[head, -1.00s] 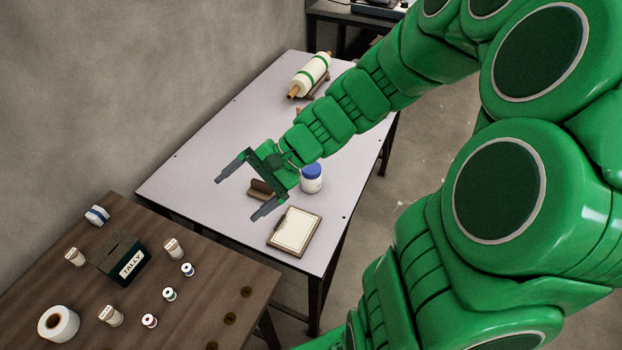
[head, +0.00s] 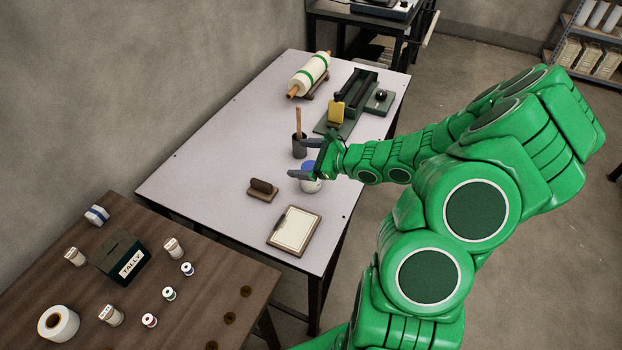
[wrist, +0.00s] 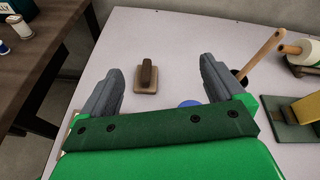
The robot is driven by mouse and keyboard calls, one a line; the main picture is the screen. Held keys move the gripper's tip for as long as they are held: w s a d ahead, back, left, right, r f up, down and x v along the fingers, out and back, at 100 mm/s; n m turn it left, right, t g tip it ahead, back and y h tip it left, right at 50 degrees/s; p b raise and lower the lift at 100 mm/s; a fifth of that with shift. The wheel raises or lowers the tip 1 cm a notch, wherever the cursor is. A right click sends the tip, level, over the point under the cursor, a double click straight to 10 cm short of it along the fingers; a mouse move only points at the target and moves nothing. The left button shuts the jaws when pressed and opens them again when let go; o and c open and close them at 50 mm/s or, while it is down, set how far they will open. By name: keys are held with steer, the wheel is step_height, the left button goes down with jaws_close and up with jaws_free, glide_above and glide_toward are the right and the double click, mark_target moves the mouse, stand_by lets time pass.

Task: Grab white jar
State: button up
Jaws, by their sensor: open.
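The white jar (head: 312,186) with a blue lid stands on the pale table (head: 215,140), partly hidden behind my gripper in the head view. My gripper (head: 303,159) is open and empty, its two grey fingers spread above and around the jar's place in the picture. In the wrist view only part of the blue lid (wrist: 190,103) shows, between the fingers and close to the right one; the gripper body hides the rest. I cannot tell how high the fingers are above the jar.
A brown stamp-like block (head: 262,190) and a clipboard (head: 294,230) lie left of and below the jar. A dark cup (head: 299,150) with a wooden handle stands behind it. A green press-like device (head: 350,100) and a roll (head: 309,74) are farther back.

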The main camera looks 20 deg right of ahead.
mark_target(311, 167)
steer(key=d+f+m+t+h, duration=0.1)
steer(key=d+f+m+h, duration=0.2)
steer(key=d+f+m, duration=0.45)
steer(key=shift+n, duration=0.85)
steer(key=shift+f+x, duration=0.25)
steer(key=shift+x, duration=1.7)
steer(key=shift+f+x, duration=0.25)
steer(key=shift+x, duration=1.65)
steer(key=shift+s+d, duration=0.15)
steer(key=shift+d, duration=0.1)
steer(key=shift+t, duration=0.3)
steer(key=c, duration=1.4)
steer(key=shift+r, duration=4.95)
